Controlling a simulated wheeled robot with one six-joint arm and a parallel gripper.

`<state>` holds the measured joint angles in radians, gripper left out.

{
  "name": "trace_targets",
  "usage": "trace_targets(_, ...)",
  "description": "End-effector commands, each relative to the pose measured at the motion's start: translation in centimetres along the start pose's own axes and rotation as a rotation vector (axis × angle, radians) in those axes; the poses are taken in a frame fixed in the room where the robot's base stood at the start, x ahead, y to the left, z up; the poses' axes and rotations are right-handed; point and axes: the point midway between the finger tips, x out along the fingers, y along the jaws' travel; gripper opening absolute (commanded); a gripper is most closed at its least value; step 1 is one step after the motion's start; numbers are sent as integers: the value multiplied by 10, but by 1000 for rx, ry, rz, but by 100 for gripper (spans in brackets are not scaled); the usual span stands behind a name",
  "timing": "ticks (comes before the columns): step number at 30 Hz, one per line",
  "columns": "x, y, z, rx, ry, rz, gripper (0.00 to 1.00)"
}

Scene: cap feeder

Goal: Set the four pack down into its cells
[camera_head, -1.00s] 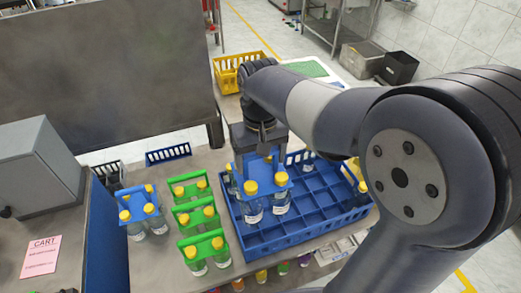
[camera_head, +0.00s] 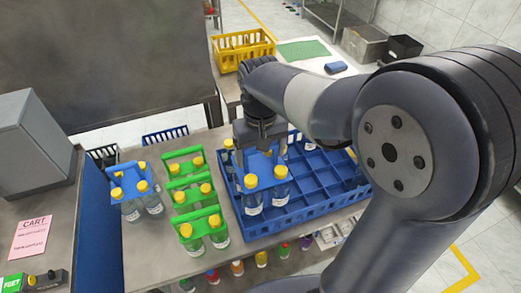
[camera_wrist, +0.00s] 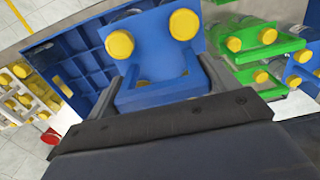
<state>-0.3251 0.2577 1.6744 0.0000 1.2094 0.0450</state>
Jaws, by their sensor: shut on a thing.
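My gripper (camera_head: 258,140) is shut on the handle of a blue four pack (camera_head: 265,178), a carrier with yellow-capped clear bottles. I hold it upright over the near left part of the blue crate (camera_head: 310,217), which is divided into cells. The bottles' labels show in front of the crate cells; I cannot tell whether their bottoms are inside. In the wrist view the blue carrier (camera_wrist: 150,60) sits between my fingers with two yellow caps in front, and the crate (camera_wrist: 75,65) lies to its left. The pack's far bottles are mostly hidden.
Green four packs (camera_head: 190,190) stand just left of the crate, with a blue pack (camera_head: 130,190) farther left. Some bottles (camera_head: 309,143) stand at the crate's far side. Many right-hand cells look empty. A yellow basket (camera_head: 243,48) stands behind.

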Motion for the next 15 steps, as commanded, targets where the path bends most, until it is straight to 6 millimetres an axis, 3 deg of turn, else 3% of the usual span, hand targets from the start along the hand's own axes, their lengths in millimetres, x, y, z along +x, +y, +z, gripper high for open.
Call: trace_targets(15,46,0,-1,0,4,0,12)
